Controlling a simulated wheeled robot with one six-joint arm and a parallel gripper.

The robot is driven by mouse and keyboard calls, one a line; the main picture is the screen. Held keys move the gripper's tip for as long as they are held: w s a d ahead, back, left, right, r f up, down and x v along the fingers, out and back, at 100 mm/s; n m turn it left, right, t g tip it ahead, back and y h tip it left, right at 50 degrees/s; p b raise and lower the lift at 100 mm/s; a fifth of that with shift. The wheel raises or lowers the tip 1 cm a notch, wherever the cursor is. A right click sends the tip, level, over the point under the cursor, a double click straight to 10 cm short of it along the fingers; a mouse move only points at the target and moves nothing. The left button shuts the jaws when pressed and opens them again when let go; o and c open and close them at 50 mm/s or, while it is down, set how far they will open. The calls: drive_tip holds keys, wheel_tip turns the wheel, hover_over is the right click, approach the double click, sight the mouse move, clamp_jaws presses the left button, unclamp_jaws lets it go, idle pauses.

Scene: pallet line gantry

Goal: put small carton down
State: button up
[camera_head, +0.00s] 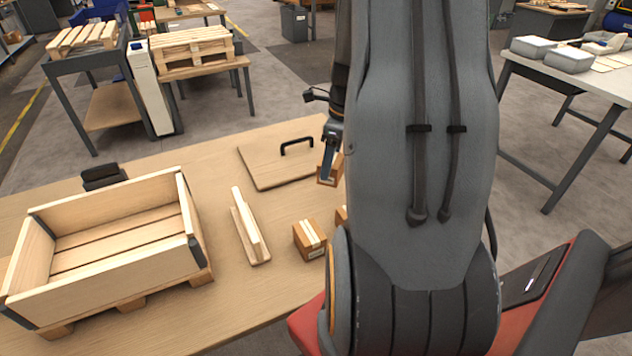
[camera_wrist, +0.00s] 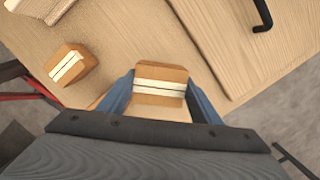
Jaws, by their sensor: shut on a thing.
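A small brown carton (camera_wrist: 160,84) with pale tape sits between the two blue-grey fingers of my gripper (camera_wrist: 160,98) in the wrist view. In the head view my gripper (camera_head: 331,160) is shut on this carton (camera_head: 327,176), beside the right edge of a flat wooden board with a black handle. My arm hides part of it there. I cannot tell whether the carton touches the table. A second small carton (camera_head: 310,240) stands on the wooden table (camera_head: 225,305), nearer the camera; the wrist view also shows it (camera_wrist: 72,66) at left. A third carton (camera_head: 341,216) is mostly hidden behind my arm.
The handled board (camera_head: 270,165) lies flat at the back of the table. A narrow wooden piece (camera_head: 248,228) stands left of the second carton. An empty wooden crate (camera_head: 120,280) fills the table's left. Bare table lies between these pieces.

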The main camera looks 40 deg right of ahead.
sight(335, 160)
drive_tip(key=shift+f, duration=3.55)
drive_tip(key=o, duration=1.3)
drive_tip(key=shift+f, duration=0.15)
drive_tip(key=r, duration=0.4)
drive_tip(key=s+r, duration=0.1)
drive_tip(key=r, duration=0.3)
drive_tip(key=d+r, duration=0.1)
drive_tip(key=r, duration=0.3)
drive_tip(key=shift+s, duration=0.25)
drive_tip(key=s+a+r+n, duration=0.1)
drive_tip(key=s+a+n, duration=0.1)
drive_tip(key=a+n, duration=0.8)
drive_tip(key=s+a+n+g, duration=0.1)
drive_tip(key=s+a+n, duration=0.2)
drive_tip(key=a+n, duration=0.6)
drive_tip(key=s+a+r+n+h, duration=0.1)
drive_tip(key=s+a+n, duration=0.1)
drive_tip(key=a+n, duration=0.8)
drive_tip(key=shift+s+a+r+n, duration=0.3)
drive_tip(key=shift+s+r+n, duration=0.05)
drive_tip(key=shift+s+n, duration=0.05)
